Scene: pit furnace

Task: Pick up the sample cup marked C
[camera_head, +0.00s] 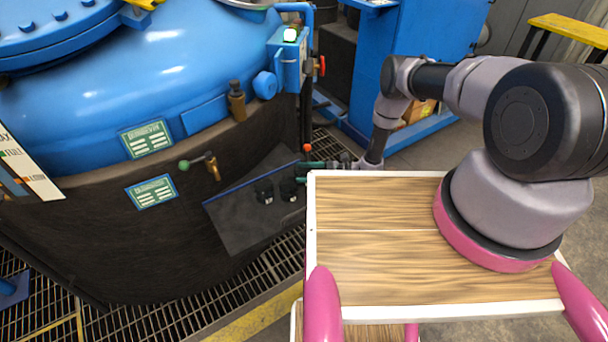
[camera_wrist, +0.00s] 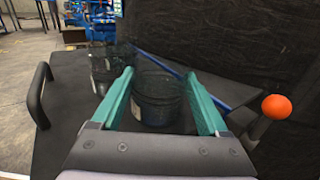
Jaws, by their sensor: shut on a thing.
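My gripper (camera_wrist: 159,76) has its two teal fingers closed on either side of a dark, open-topped cup (camera_wrist: 158,104). The cup looks upright; I cannot tell whether it is clear of the dark shelf below. It has a small pale mark on its side, but I cannot read a letter. A second dark cup (camera_wrist: 104,70) stands just beyond the left finger, also with a small pale mark I cannot read. In the head view my gripper (camera_head: 303,171) reaches in from the right, beside the two dark cups, one at the left (camera_head: 264,191) and one nearer the fingers (camera_head: 289,190).
The dark sloping shelf (camera_head: 236,222) juts from the furnace wall (camera_head: 90,240). A handle (camera_wrist: 39,94) rises at its left edge in the wrist view. An orange ball knob (camera_wrist: 277,107) is close to the right finger. A valve lever (camera_head: 197,161) sticks out above the shelf.

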